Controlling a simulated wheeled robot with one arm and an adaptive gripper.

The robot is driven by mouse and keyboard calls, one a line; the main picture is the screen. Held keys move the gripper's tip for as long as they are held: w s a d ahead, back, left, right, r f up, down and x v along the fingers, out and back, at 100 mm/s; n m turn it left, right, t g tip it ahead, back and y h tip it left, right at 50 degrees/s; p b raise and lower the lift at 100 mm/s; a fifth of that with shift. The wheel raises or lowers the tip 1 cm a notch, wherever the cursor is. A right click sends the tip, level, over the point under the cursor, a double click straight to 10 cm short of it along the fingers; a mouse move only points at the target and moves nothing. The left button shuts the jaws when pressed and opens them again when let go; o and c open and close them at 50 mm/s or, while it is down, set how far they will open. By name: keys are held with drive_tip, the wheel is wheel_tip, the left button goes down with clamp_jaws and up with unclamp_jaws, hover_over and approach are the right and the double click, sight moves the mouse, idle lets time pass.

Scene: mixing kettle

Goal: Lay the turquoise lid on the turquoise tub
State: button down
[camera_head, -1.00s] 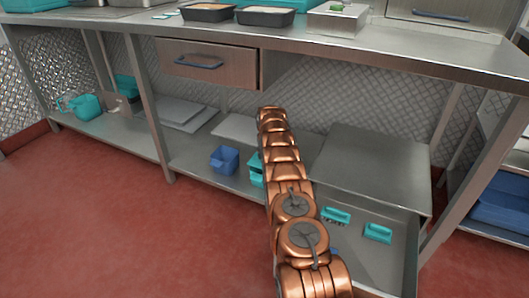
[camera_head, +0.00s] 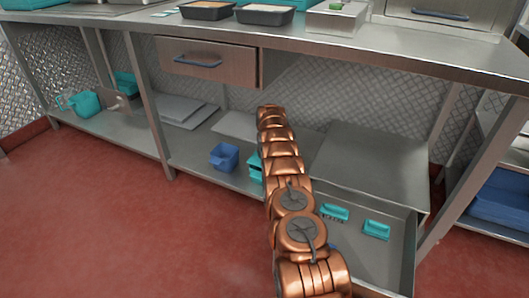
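A turquoise container (camera_head: 255,168), possibly the tub, stands on the lower shelf, mostly hidden behind my copper arm. I cannot tell whether a lid is on it. Another turquoise tub-like thing (camera_head: 124,82) stands at the back of the left shelf. A turquoise edge also shows on the worktop at the top of the picture (camera_head: 296,4). I cannot make out a separate turquoise lid with certainty. My arm reaches from the bottom up toward the shelf opening; my gripper is hidden beyond its far end.
A blue container (camera_head: 224,157) sits left of my arm. Two turquoise brush-like items (camera_head: 377,230) lie in an open metal drawer (camera_head: 400,255) at lower right. A turquoise jug (camera_head: 84,103) is on the left shelf. The table leg (camera_head: 149,120) and closed drawer (camera_head: 205,62) flank the opening. Red floor is clear.

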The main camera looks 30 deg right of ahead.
drive_tip(key=shift+f, duration=0.75)
drive_tip(key=shift+f, duration=0.35)
drive_tip(key=shift+f, duration=0.25)
idle(0.6)
drive_tip(key=shift+c, duration=1.2)
unclamp_jaws()
drive_tip(key=shift+r, duration=0.1)
